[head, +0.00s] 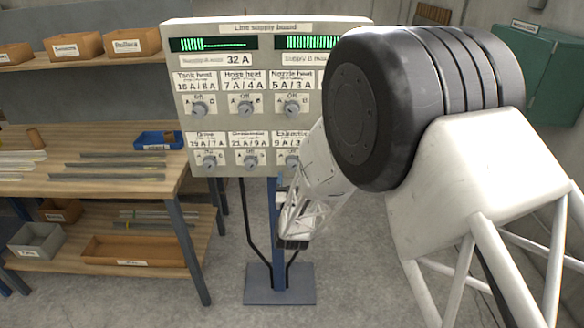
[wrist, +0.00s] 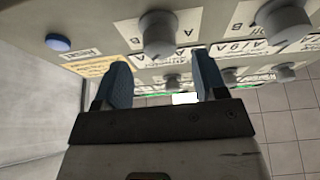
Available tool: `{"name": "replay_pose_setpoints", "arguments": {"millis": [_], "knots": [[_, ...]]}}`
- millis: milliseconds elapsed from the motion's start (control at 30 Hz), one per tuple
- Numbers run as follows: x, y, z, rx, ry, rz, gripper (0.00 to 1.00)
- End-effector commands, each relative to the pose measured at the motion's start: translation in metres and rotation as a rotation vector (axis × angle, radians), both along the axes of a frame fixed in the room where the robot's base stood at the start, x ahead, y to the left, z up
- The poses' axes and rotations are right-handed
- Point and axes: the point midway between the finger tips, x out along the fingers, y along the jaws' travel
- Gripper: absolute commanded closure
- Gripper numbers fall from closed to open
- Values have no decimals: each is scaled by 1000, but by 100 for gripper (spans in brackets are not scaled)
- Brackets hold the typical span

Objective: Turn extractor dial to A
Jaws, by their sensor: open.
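The extractor dial (head: 292,160) is the right one in the bottom row of the line supply board (head: 250,110), partly hidden behind my arm in the head view. In the wrist view the extractor dial (wrist: 158,35) is a grey knob with A on its right and B on its left; its pointer setting cannot be read. My gripper (wrist: 160,62) is open and empty, its two blue fingers apart. The dial shows beyond the fingertips, roughly between them in the picture, with no contact visible. In the head view my arm hides the fingers.
Another dial (wrist: 285,20) sits beside it, and a blue button (wrist: 58,42) is on the other side. The board stands on a blue post with a floor plate (head: 280,285). A workbench (head: 90,180) with strips and a blue bin (head: 158,140) is at left.

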Motion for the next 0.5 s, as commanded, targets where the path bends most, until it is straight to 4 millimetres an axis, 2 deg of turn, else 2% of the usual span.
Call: {"name": "replay_pose_setpoints", "arguments": {"millis": [300,500], "knots": [[34,0,14,0,-1,1,35],[43,-1,18,0,0,1,35]]}}
